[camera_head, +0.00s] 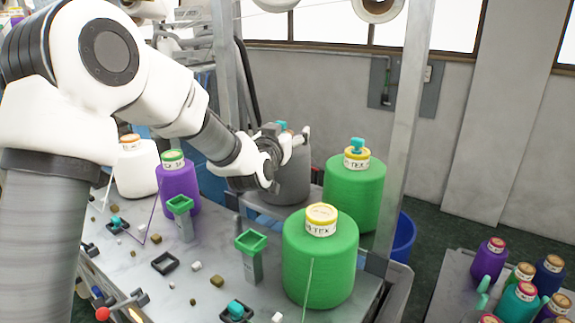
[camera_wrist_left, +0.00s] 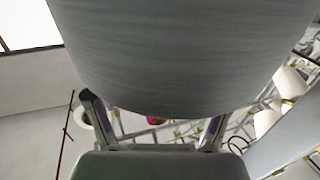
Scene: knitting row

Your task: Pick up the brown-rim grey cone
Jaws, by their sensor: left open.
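The grey cone (camera_head: 293,178) stands at the back of the table, behind the front green cone and left of the other green one. My left gripper (camera_head: 284,143) is open at the cone's upper part and hides most of its top, so its rim colour cannot be told. In the left wrist view the grey cone (camera_wrist_left: 185,55) fills the upper middle. The fingers of the left gripper (camera_wrist_left: 152,108) show below it, spread to either side. I cannot tell whether they touch it. My right gripper is not in view.
A green cone (camera_head: 320,262) stands in front and another green cone (camera_head: 354,195) stands to the right, close to the grey one. A metal post (camera_head: 405,130) rises at the right. A purple cone (camera_head: 178,186) and a white cone (camera_head: 136,169) stand left. Small blocks litter the table.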

